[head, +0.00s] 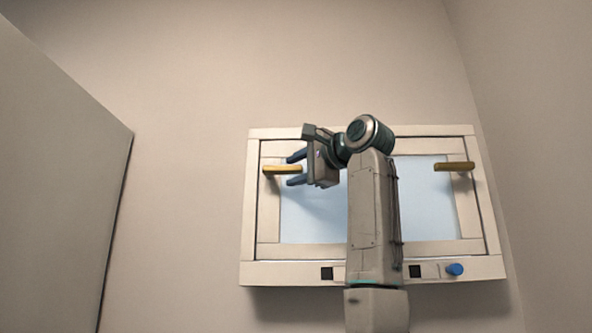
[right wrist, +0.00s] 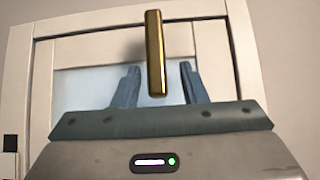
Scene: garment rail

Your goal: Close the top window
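The window (head: 259,262) is a cream frame with a pale blue pane on the wall ahead. It has a yellow handle (head: 282,170) on its left side and a brown-gold handle (head: 455,167) on its right side. My right gripper (head: 291,169) is in front of the left handle, its two blue fingers open, one above and one below the handle's end. In the right wrist view the gold handle (right wrist: 155,55) stands between the open fingers, with gaps on both sides. My arm hides the middle of the window. My left gripper is not in view.
A large grey panel (head: 55,190) stands at the left. A side wall (head: 540,130) is close on the right. The wall between panel and window is clear.

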